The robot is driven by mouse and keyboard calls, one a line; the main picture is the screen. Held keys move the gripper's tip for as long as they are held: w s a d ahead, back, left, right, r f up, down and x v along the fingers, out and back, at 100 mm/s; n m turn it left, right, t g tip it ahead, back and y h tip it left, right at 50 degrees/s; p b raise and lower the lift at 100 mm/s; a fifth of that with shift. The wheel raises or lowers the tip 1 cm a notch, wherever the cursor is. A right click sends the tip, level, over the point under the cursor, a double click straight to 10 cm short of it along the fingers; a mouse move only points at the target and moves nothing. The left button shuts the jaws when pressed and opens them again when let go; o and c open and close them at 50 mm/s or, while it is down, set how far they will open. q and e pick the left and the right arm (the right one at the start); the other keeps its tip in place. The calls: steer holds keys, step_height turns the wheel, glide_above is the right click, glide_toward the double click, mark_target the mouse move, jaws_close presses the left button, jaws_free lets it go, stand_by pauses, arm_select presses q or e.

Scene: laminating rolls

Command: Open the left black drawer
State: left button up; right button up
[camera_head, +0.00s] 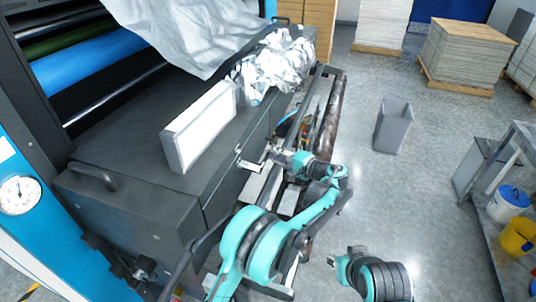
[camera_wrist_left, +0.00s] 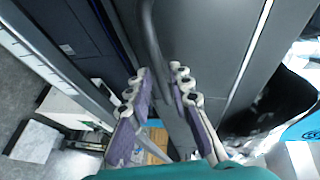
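The black drawer cabinet (camera_head: 225,190) runs along the machine's front, with seams dividing its front face. My left gripper (camera_head: 252,162) is close to that front face in the head view. In the left wrist view, my left gripper (camera_wrist_left: 158,75) has its two fingers apart. A curved dark bar, seemingly a handle (camera_wrist_left: 149,25), runs down between the fingertips in front of a dark panel (camera_wrist_left: 205,35). I cannot tell whether the fingers touch it. No drawer gap is visible. My right gripper (camera_head: 338,264) is low in the head view, with its fingers unclear.
A white box (camera_head: 200,128) and crumpled silver film (camera_head: 270,65) lie on the cabinet top. A black handle (camera_head: 93,177) shows on the cabinet's left end. A grey bin (camera_head: 393,126) stands on the floor. The floor between the bin and the right-hand shelf is clear.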

arm_select(q)
steer(key=shift+x, duration=1.2)
arm_select(e)
steer(key=shift+f, duration=0.2)
arm_select(q)
steer(key=shift+c, duration=0.2)
jaws_close()
